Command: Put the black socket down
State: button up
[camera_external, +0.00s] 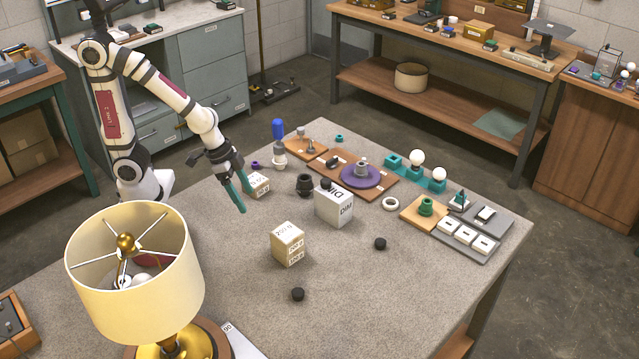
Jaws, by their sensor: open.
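The black socket (304,184), a dark stepped cylinder, appears to stand upright on the grey table, just left of the white box marked "DIM" (333,208). My gripper (245,202) has teal fingers pointing down, to the left of the socket and clear of it in the picture. The fingers are apart and nothing shows between them.
A cardboard box (288,244) and black knobs (297,294) (380,243) lie on the table. A purple disc (361,175) sits on a wooden board. A shaded lamp (135,270) stands at front left.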

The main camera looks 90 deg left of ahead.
jog(key=s+a+r+m+g+y, duration=0.1)
jog(key=s+a+r+m+g, duration=0.1)
jog(key=s, duration=0.5)
jog(key=s+a+r+m+g+y, duration=0.1)
jog(key=s+r+m+g, duration=0.1)
jog(key=s+r, duration=0.2)
jog(key=s, duration=0.3)
jog(key=shift+s+a, duration=0.25)
jog(key=shift+a, duration=0.1)
